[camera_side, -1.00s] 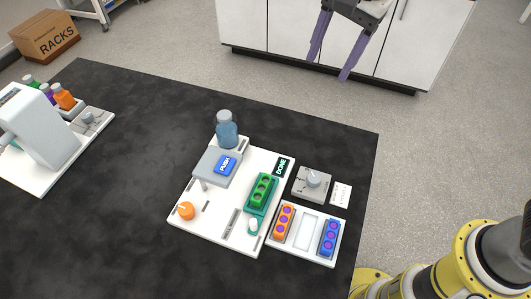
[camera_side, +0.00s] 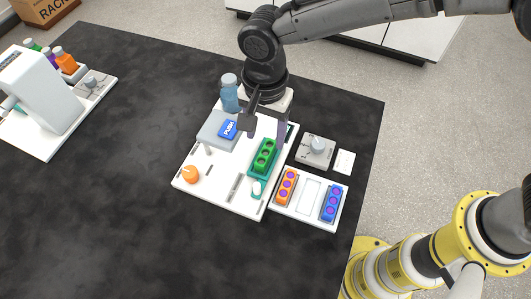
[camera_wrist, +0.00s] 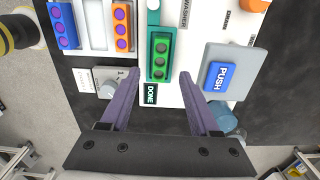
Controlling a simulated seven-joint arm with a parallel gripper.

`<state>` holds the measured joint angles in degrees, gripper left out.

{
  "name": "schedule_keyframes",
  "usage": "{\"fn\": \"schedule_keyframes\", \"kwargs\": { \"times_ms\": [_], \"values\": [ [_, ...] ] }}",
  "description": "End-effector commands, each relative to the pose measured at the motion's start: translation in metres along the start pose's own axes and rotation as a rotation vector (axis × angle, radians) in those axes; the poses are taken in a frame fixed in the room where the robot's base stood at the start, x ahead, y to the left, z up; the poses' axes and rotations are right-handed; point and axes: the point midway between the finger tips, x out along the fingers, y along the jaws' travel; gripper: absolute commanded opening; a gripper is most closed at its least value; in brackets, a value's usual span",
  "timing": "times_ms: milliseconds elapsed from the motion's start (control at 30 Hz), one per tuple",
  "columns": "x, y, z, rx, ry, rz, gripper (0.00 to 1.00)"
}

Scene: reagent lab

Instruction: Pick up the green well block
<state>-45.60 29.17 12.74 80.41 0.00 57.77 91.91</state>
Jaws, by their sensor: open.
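The green well block (camera_side: 265,154) sits in a teal holder (camera_side: 256,176) on the white washer board. In the wrist view the green well block (camera_wrist: 160,58) lies ahead of and between my fingers, with clear space to both. My gripper (camera_side: 266,130) is above the board near the block's far end, fingers pointing down; in the side view one finger hangs close to the block. In the wrist view my gripper (camera_wrist: 158,78) is open and empty, with a purple finger on each side.
An orange block (camera_side: 287,186) and a blue block (camera_side: 332,203) stand in a white tray at the right. A grey box with a blue PUSH button (camera_side: 228,129) and a blue bottle (camera_side: 229,95) stand left of the gripper. A grey dial unit (camera_side: 316,150) is at the right.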

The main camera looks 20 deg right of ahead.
Motion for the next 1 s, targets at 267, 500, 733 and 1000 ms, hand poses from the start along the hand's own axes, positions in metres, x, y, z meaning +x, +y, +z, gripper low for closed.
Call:
{"fn": "schedule_keyframes", "kwargs": {
  "times_ms": [267, 500, 733, 1000],
  "values": [
    [0.025, 0.001, 0.000, 0.000, 0.000, 0.003, 0.62],
    [0.054, 0.000, 0.000, 0.000, 0.000, 0.000, 0.62],
    [0.057, 0.000, 0.000, 0.000, 0.000, -0.002, 0.62],
    [0.056, 0.000, 0.000, 0.000, 0.000, -0.002, 0.25]
  ]
}}
